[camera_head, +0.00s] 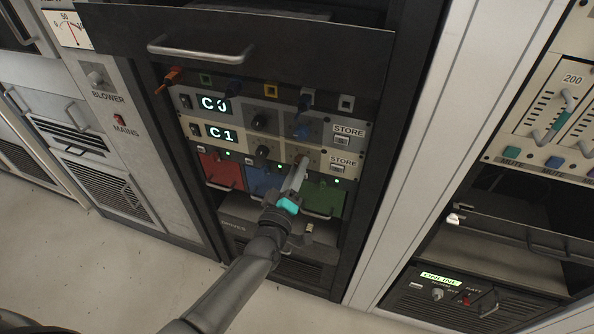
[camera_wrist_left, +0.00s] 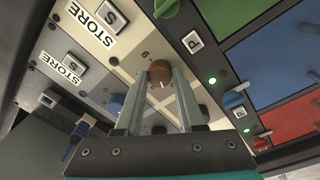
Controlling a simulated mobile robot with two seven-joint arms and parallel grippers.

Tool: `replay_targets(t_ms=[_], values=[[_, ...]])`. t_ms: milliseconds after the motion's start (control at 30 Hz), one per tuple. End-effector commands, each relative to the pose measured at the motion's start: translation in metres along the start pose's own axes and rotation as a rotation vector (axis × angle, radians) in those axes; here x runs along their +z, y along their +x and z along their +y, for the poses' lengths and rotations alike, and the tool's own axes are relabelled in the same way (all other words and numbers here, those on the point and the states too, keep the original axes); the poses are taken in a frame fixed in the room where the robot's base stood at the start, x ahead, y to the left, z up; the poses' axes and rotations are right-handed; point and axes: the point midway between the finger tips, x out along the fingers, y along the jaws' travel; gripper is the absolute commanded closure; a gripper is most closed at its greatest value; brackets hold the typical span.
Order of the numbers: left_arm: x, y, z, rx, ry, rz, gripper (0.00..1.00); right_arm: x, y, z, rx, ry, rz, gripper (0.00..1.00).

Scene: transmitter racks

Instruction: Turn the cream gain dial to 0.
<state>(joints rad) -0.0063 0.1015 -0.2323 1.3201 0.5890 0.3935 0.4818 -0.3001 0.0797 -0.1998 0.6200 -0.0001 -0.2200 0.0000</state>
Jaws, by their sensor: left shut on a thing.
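The cream panel (camera_head: 240,142) with the C1 display sits in the dark rack, below a grey panel (camera_head: 228,92) with the C0 display. In the left wrist view a brown round dial (camera_wrist_left: 159,72) on the cream panel is between the fingertips of my left gripper (camera_wrist_left: 162,78). In the head view my left gripper (camera_head: 301,166) reaches up to the right part of the cream panel and mostly hides this dial. It is shut on the dial. The dial's pointer and most of its scale cannot be read. My right gripper is not in view.
A blue dial (camera_head: 301,131) and a black dial (camera_head: 259,121) are on the grey panel just above. STORE buttons (camera_head: 339,167) sit to the right. Red (camera_head: 217,171), blue and green modules are below. A long handle (camera_head: 203,50) crosses the drawer above.

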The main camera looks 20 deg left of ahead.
Motion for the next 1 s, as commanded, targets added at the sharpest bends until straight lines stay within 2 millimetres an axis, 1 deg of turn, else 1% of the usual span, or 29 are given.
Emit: replay_targets(t_ms=[200, 500, 700, 1000], values=[[0.0019, -0.0006, -0.0003, -0.01, -0.181, 0.006, 1.0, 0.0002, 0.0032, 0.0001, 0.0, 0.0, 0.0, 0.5], [0.0022, -0.0005, 0.0002, -0.019, -0.347, 0.014, 1.0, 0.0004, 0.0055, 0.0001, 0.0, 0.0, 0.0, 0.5], [0.0021, -0.0004, 0.0004, -0.022, -0.399, 0.017, 1.0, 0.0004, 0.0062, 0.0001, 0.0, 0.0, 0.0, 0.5], [0.002, -0.0004, 0.0007, -0.022, -0.416, 0.018, 1.0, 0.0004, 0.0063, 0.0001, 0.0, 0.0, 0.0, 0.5]])
